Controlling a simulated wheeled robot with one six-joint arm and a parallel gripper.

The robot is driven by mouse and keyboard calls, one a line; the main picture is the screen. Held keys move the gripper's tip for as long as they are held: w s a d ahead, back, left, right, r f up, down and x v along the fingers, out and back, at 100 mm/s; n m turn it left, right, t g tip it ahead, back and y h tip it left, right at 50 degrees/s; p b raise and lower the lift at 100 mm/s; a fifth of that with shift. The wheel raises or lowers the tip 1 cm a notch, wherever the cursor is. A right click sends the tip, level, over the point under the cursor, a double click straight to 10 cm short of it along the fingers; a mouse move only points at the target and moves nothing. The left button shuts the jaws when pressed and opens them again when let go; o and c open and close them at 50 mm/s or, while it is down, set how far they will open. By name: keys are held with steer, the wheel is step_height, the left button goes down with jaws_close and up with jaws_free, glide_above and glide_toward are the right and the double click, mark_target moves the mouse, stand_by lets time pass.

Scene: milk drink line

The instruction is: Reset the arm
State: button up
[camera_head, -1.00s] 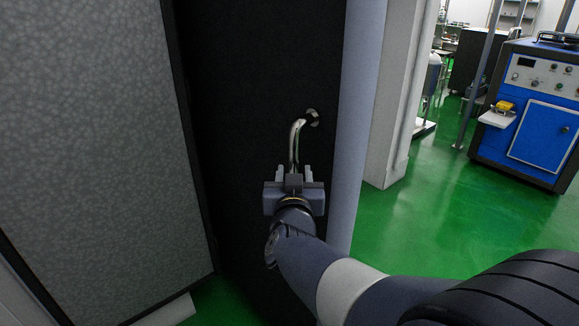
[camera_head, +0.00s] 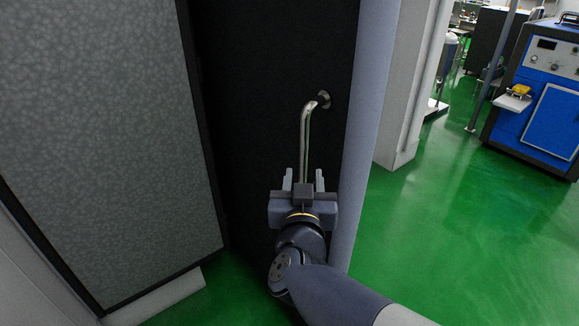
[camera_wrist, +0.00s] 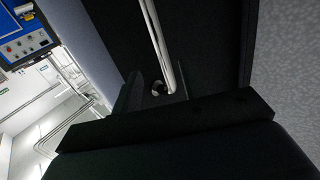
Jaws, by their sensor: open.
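My gripper (camera_head: 304,180) is open in the head view, its two grey fingers spread and pointing away from me. A shiny metal bar handle (camera_head: 306,138) is fixed to a dark door panel (camera_head: 262,60) just beyond the fingers. The handle bends into a round mount at its top. Its lower end shows behind and between the fingertips. I cannot tell whether they touch it. In the wrist view the handle (camera_wrist: 158,42) runs down from the top, with its mount low near the dark gripper body.
A grey speckled panel (camera_head: 95,130) with a dark edge stands at the left. A bluish post (camera_head: 368,100) and a white wall edge (camera_head: 405,85) stand right of the door. Green floor (camera_head: 450,230) is open at the right. A blue machine (camera_head: 545,95) stands at the far right.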

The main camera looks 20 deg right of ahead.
mark_target(305, 153)
steer(key=b+x, duration=0.1)
steer(key=x, duration=0.8)
steer(key=shift+w+d+b, duration=0.15)
steer(key=shift+w+b, duration=0.1)
steer(key=shift+b, duration=0.15)
steer(key=shift+w+d, duration=0.3)
steer(key=shift+w, duration=0.3)
steer(key=shift+d, duration=0.2)
steer(key=shift+a, duration=0.1)
